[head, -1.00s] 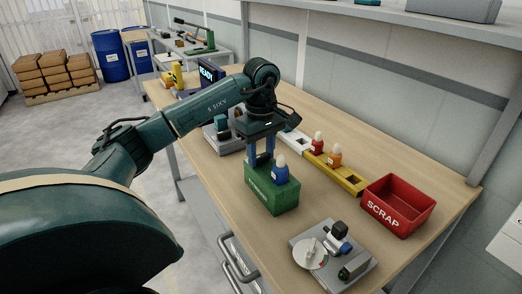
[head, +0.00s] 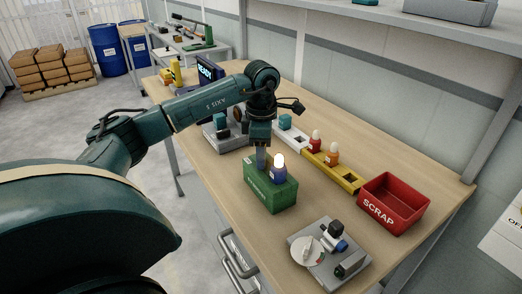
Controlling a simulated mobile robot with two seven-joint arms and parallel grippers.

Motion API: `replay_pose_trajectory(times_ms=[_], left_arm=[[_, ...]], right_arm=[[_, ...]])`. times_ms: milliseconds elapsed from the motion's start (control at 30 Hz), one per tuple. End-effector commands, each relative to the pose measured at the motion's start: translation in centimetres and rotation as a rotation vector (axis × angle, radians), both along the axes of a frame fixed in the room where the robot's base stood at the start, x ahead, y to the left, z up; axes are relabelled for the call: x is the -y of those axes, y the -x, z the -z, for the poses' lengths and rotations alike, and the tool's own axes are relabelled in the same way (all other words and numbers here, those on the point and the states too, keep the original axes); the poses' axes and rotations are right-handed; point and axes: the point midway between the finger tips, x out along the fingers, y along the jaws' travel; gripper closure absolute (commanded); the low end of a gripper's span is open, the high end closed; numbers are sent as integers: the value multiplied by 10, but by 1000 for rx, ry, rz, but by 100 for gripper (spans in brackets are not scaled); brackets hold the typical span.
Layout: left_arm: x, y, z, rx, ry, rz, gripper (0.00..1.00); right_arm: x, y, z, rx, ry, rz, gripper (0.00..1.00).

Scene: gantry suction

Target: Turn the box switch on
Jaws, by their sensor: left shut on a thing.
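A green box (head: 272,197) with white lettering on its front stands at the middle of the bench. A blue lamp piece (head: 280,175) sits on its top right, and its bulb (head: 279,160) glows bright. My left gripper (head: 262,160) points down at the top of the box, just left of the blue piece. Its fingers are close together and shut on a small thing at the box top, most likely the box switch. The fingers hide the switch, so its position cannot be seen. My right gripper is out of view.
A red SCRAP bin (head: 372,216) stands to the right. A yellow rail (head: 343,179) holds red and orange lamp pieces. A grey plate (head: 346,277) with a white dial lies at the front right. A READY screen (head: 206,70) stands behind my arm. Bench between box and bin is clear.

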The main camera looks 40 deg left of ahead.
Motion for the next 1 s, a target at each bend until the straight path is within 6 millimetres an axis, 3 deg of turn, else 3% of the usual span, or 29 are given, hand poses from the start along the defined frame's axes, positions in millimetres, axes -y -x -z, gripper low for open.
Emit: replay_pose_trajectory(times_ms=[767,800,1000], left_arm=[[0,-1,0,1,-1,-99,83],[0,-1,0,1,-1,-99,57],[0,-1,0,1,-1,-98,41]], right_arm=[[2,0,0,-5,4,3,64],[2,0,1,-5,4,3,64],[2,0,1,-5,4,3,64]])
